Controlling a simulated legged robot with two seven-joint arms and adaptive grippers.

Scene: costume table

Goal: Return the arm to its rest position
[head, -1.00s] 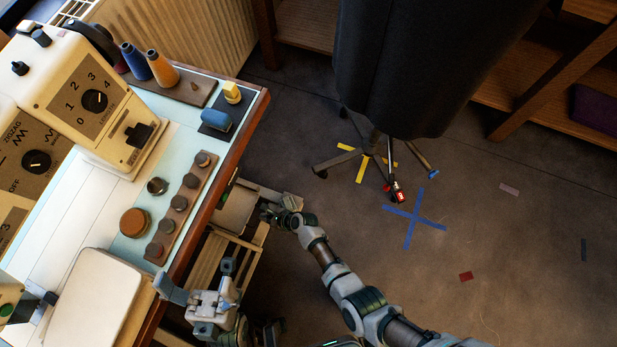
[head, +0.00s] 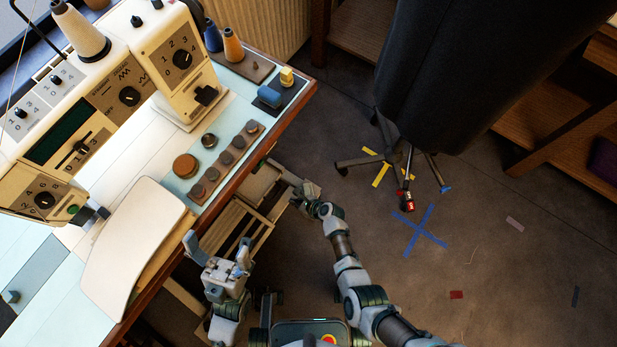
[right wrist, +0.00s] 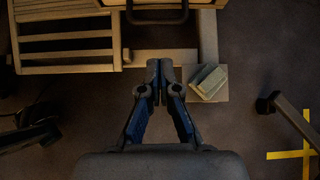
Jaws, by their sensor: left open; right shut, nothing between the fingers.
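My left gripper (head: 217,258) is open and empty, just off the table's front edge in the head view. My right arm reaches from the bottom right over the floor beside the table. My right gripper (head: 302,196) is small and partly hidden by its own wrist in the head view. In the right wrist view its two fingers (right wrist: 159,82) are closed together with nothing between them. They are in front of a wooden drawer unit with slats (right wrist: 65,45), and a small grey-brown block (right wrist: 208,82) shows just right of the fingertips.
The table (head: 210,215) holds a cream sewing machine (head: 85,110), a row of dark knobs on a strip (head: 225,158), thread spools (head: 233,45) and a pale board (head: 130,240). A dark chair (head: 450,70) stands at the upper right.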

